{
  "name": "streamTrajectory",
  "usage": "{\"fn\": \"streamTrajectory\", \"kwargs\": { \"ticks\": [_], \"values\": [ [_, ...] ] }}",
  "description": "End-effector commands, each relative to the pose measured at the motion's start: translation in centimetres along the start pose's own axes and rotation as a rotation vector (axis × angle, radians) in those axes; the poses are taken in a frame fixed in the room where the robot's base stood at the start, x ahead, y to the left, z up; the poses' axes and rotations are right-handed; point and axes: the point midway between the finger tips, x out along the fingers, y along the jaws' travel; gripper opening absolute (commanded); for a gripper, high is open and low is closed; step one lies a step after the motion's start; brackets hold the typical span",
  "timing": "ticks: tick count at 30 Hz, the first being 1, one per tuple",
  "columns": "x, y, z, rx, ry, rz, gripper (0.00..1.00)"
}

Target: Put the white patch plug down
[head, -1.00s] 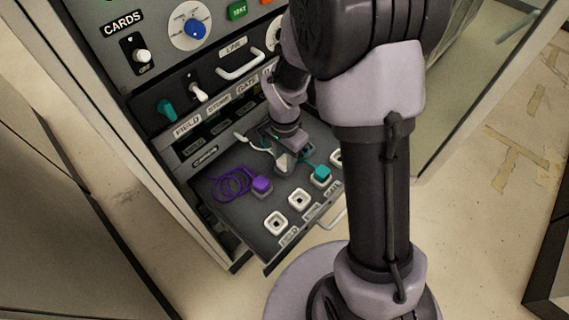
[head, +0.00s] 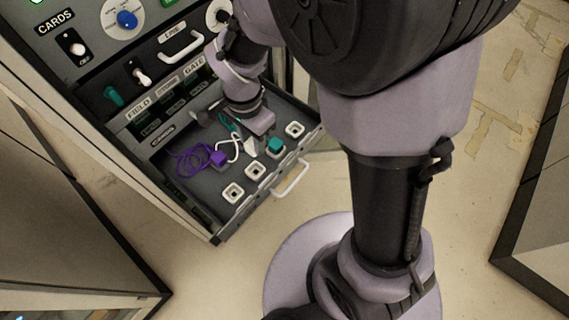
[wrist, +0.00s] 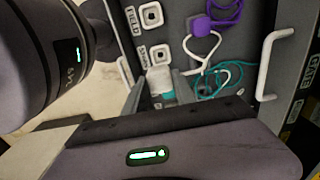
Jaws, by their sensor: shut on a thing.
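My gripper (head: 251,146) is shut on the white patch plug (wrist: 160,78), low over the open drawer (head: 208,184). In the wrist view the plug shows between my two fingers (wrist: 157,90). A white cord (head: 234,149) curves off it to the left in the head view. I cannot tell whether the plug touches the drawer floor. A teal plug (head: 276,146) stands in a socket just right of my gripper, and a teal cord (wrist: 212,82) lies near my fingers. A purple plug (head: 218,158) with a coiled purple cord (head: 190,160) lies on the drawer floor to the left.
Empty white sockets (head: 233,193), (head: 255,170) and (head: 295,129) line the drawer's front. The drawer's pull handle (head: 291,180) juts out in front. The cabinet panel (head: 165,90), with knobs, switches and a white handle (head: 181,46), rises behind. Some drawer floor near the purple cord is bare.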

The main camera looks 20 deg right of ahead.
Motion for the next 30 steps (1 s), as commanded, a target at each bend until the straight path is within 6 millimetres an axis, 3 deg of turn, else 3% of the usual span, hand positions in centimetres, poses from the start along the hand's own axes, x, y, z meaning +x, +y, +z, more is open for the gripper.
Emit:
{"fn": "streamTrajectory", "kwargs": {
  "ticks": [3, 8, 14, 27, 28, 30],
  "values": [
    [3.2, 0.1, 0.8, -0.006, -0.001, 0.005, 0.0],
    [5.6, 0.1, 0.7, -0.003, -0.001, 0.003, 0.0],
    [9.7, 0.1, 0.7, -0.004, -0.001, 0.004, 0.0],
    [10.4, 0.0, 0.7, -0.004, 0.0, 0.001, 0.0],
    [10.4, 0.1, 0.7, -0.004, 0.0, 0.001, 0.34],
    [10.3, 0.1, 0.7, -0.004, 0.0, 0.001, 0.48]
  ]
}}
